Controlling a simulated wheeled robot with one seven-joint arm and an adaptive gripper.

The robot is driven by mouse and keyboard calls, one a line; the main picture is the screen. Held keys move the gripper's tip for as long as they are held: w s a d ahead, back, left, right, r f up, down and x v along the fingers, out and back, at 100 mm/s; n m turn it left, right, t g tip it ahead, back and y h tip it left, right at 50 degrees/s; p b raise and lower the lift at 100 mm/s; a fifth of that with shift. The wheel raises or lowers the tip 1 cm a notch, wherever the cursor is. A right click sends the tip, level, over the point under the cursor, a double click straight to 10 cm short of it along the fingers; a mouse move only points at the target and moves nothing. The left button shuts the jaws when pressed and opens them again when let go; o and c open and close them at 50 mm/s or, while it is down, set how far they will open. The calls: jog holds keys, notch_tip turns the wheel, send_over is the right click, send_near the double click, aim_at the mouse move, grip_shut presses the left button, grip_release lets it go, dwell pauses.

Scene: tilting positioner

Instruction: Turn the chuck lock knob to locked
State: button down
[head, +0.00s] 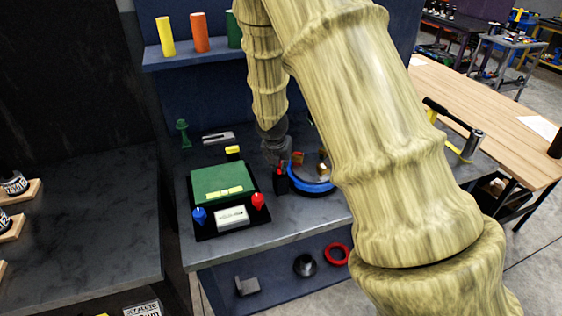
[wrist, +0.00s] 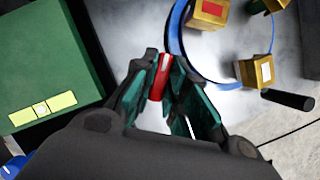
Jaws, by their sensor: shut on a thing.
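A narrow red knob (wrist: 160,77) with a white mark shows between my fingertips in the wrist view, and I take it for the chuck lock knob. In the head view, a black block (head: 281,184) stands beneath my gripper (head: 281,167), between the green-topped box and the chuck. In the wrist view my gripper (wrist: 168,82) is shut on the knob, its dark green pads on either side. The chuck (head: 312,186) has a blue ring and brass-coloured jaws, also seen in the wrist view (wrist: 178,35), just right of the fingers. Lock markings cannot be read.
The green-topped control box (head: 220,183) carries a blue knob (head: 200,215) and a red knob (head: 258,201) at its front. A black handle (wrist: 288,100) sticks out beside the chuck. Coloured cylinders (head: 200,32) stand on the shelf behind. My arm hides the bench's right part.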

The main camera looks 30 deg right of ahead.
jog(key=m+g+p, duration=0.1)
jog(key=m, duration=0.1)
jog(key=m+g+h+p, duration=0.1)
jog(key=m+p, duration=0.1)
jog(key=m, duration=0.1)
jog(key=shift+w+r+m, duration=0.1)
jog(key=shift+m, duration=0.2)
jog(key=m+g+p, duration=0.1)
jog(key=m+g, duration=0.1)
jog(key=m, duration=0.3)
jog(key=shift+w, duration=0.1)
jog(key=shift+m, duration=0.3)
jog(key=c, duration=1.4)
grip_release()
jog(key=shift+c, duration=0.2)
jog(key=v, duration=1.1)
jog(key=shift+r, duration=0.35)
jog(key=shift+w+a, duration=0.15)
